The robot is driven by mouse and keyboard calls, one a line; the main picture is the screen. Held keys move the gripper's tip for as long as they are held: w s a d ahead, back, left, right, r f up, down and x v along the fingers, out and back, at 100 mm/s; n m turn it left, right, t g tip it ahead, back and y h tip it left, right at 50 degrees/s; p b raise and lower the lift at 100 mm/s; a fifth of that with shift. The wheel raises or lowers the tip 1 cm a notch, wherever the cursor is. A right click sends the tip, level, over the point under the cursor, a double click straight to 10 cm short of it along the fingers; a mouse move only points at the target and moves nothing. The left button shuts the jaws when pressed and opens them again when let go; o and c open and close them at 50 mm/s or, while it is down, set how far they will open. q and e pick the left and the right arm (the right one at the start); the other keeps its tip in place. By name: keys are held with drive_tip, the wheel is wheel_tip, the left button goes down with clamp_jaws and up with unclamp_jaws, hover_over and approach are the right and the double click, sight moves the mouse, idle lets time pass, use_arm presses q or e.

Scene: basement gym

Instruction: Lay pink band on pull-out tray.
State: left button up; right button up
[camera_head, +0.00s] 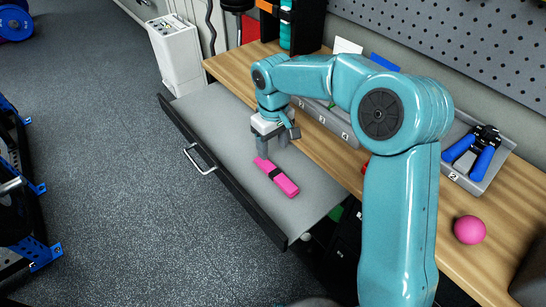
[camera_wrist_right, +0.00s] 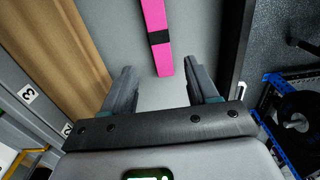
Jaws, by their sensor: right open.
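The pink band (camera_head: 277,178), a flat pink strip with a black wrap around its middle, lies on the grey pull-out tray (camera_head: 215,105). The tray is pulled out from under the wooden bench. In the right wrist view the band (camera_wrist_right: 158,16) lies beyond the fingertips, with bare tray around it. My right gripper (camera_head: 275,139) is above the tray, just behind the band and apart from it. It is open and empty, and its two fingers also show in the right wrist view (camera_wrist_right: 163,88). My left gripper is not in view.
The wooden bench (camera_head: 480,240) holds a pink ball (camera_head: 469,230) and a grey bin with blue-handled pliers (camera_head: 472,152). A silver handle (camera_head: 199,160) is on the tray's black front. A white box (camera_head: 177,52) stands at the tray's far end. Open floor lies left.

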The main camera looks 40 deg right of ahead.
wheel_tip(320, 180, up, 3)
drive_tip(key=shift+f, duration=0.1)
idle(0.5)
